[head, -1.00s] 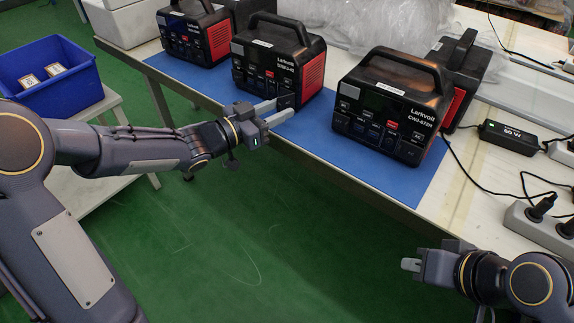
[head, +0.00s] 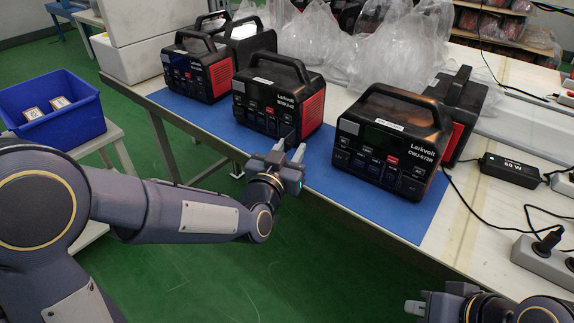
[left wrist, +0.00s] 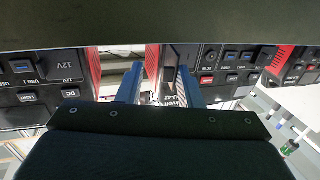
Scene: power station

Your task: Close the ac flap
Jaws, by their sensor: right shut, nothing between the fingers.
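The middle black power station (head: 268,107) with red sides stands on the blue mat (head: 352,195). A small dark flap (head: 290,138) appears to stick out at the lower right of its front. My left gripper (head: 289,147) is just in front of it with fingers apart, pointing at the station. In the left wrist view, the dark flap (left wrist: 168,68) shows between the two separated fingers (left wrist: 158,86); I cannot tell whether they touch it. My right gripper (head: 414,306) is shut and empty at the lower right, away from the stations.
Similar power stations stand at left (head: 200,72) and right (head: 385,145) on the mat. A power strip (head: 545,260), adapter (head: 508,170) and cables lie on the table's right. A blue bin (head: 52,115) stands at left. Green floor before the table is free.

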